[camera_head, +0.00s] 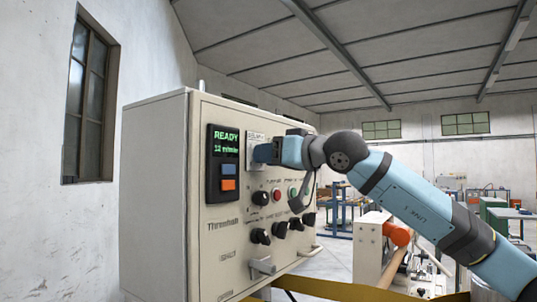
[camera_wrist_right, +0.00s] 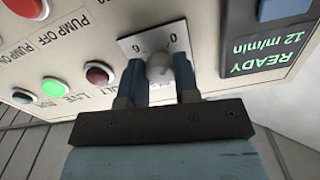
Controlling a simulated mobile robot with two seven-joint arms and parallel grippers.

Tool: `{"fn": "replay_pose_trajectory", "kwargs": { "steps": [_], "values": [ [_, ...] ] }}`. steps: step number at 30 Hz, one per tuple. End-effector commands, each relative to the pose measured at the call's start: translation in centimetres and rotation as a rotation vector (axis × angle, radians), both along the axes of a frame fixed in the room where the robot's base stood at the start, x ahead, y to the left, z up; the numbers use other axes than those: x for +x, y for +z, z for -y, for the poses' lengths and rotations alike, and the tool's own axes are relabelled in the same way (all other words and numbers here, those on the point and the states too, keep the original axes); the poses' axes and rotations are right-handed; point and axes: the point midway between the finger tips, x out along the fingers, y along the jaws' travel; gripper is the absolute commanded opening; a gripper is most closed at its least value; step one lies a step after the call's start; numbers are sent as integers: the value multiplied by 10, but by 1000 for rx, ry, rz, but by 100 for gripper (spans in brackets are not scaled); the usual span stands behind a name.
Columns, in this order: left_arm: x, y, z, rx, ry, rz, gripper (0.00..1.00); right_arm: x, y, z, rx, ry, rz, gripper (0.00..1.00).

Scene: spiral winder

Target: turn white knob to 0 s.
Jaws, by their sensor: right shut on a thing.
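The white knob (camera_wrist_right: 159,67) shows in the right wrist view, on a small pale dial plate (camera_wrist_right: 129,46) with a "0" and another digit near its corners. My right gripper (camera_wrist_right: 160,86) has one blue finger on each side of the knob and is shut on it. The fingers hide part of the knob, and I cannot tell which mark it points to. My left gripper is not in view.
The beige control cabinet (camera_head: 157,190) has a display (camera_head: 226,143) reading READY and 12 m/min, left of my gripper. Red and green buttons, several black knobs (camera_head: 260,236) and a handle (camera_head: 262,267) sit lower on the panel.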

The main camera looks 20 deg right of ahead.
Motion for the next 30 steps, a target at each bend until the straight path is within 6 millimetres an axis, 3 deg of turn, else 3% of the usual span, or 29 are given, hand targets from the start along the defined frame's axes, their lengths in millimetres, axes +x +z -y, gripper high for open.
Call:
{"fn": "replay_pose_trajectory", "kwargs": {
  "steps": [17, 18, 21, 30],
  "values": [
    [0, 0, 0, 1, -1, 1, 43, 0, -1, 0, -28, 0, 21, 5],
    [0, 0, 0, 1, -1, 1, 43, 0, -1, 0, -28, 0, 21, 34],
    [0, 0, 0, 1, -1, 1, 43, 0, -1, 0, -27, 0, 20, 54],
    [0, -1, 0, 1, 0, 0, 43, -1, 0, 1, -27, 0, 21, 54]
  ]
}}
